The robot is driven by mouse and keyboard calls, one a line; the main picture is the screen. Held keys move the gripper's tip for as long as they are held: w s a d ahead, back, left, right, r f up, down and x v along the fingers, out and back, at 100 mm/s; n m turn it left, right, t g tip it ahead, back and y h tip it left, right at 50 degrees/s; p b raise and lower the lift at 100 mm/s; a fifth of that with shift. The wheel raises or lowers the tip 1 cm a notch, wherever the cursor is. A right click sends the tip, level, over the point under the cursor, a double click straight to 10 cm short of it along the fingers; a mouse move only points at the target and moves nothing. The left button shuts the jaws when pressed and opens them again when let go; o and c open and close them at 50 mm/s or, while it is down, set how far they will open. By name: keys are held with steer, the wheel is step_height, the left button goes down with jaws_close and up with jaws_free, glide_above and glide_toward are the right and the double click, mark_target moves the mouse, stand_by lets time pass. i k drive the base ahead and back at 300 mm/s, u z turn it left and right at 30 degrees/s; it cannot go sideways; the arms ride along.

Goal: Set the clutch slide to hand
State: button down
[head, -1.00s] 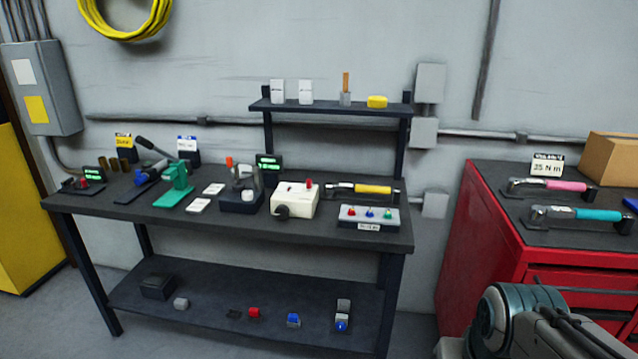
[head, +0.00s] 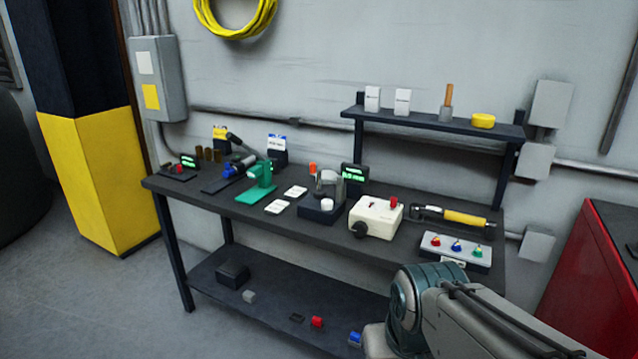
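A cream box-shaped unit (head: 376,214), which looks like the valve actuator, sits on the dark workbench toward its right half. It has a black round knob (head: 358,230) low on its front left and a small red piece (head: 393,203) on top at the right. The red piece may be the clutch slide; I cannot read any hand or motor marking, so its setting is unclear. Part of my arm shows at the bottom right, in front of the bench. My gripper is not in view.
The workbench (head: 330,248) also holds a button panel (head: 455,251), a yellow-handled wrench (head: 464,218), a dark fixture (head: 320,212) and a green press (head: 262,180). A shelf (head: 430,123) stands behind. A red cabinet (head: 585,270) is at right. Floor at left is clear.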

mark_target(393, 201)
steer(key=u, duration=0.3)
steer(key=i, duration=1.4)
steer(key=z, duration=0.9)
steer(key=i, duration=0.45)
steer(key=z, duration=0.5)
